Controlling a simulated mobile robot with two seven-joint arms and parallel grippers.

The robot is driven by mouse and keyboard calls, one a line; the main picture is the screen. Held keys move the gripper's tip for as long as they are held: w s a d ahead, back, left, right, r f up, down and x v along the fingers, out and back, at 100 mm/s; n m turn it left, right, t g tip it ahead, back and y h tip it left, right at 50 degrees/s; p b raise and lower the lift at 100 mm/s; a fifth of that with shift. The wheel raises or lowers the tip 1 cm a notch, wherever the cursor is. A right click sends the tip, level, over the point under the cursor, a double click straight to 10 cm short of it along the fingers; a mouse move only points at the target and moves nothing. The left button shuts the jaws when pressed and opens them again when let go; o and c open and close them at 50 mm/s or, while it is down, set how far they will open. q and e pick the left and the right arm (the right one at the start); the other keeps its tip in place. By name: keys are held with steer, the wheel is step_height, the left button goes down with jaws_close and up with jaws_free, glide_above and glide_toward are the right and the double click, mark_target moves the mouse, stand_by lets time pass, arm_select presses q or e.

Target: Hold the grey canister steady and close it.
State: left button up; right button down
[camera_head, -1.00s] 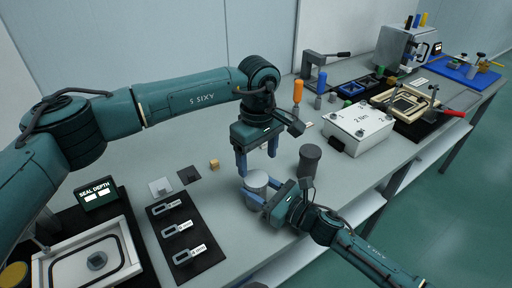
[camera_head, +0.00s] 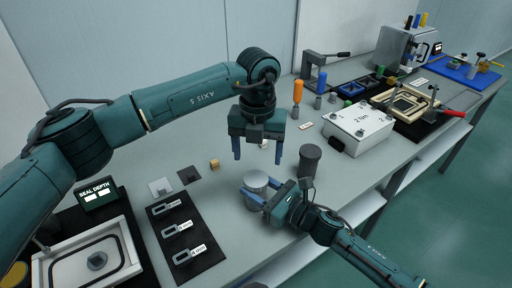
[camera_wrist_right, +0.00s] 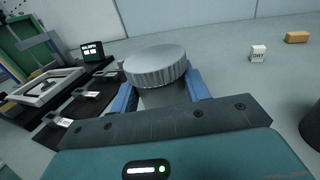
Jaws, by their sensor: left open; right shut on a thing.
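The grey canister (camera_head: 256,181) stands on the bench with a light, ridged round lid on its top. The lid (camera_wrist_right: 155,66) also shows in the right wrist view, above the darker canister body (camera_wrist_right: 164,97); I cannot tell how tightly it sits. My right gripper (camera_head: 255,195) is shut around the canister body from the lower right, with blue fingers on both sides below the lid. My left gripper (camera_head: 258,155) is open and empty above and behind the canister, fingers pointing down, clear of the lid.
A dark grey cylinder (camera_head: 309,161) stands close right of the canister. A white box (camera_head: 358,127) is farther right. A small tan block (camera_head: 214,164) and a black mat (camera_head: 180,235) with several tagged parts lie left. Bench around the canister is otherwise fairly clear.

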mark_target(256, 178)
arm_select(q)
steer(key=n, duration=0.6)
steer(key=shift+r+n, duration=0.2)
steer(key=shift+n, duration=0.2)
steer(key=n, duration=0.6)
steer(key=shift+a+r, duration=0.15)
steer(key=shift+f, duration=4)
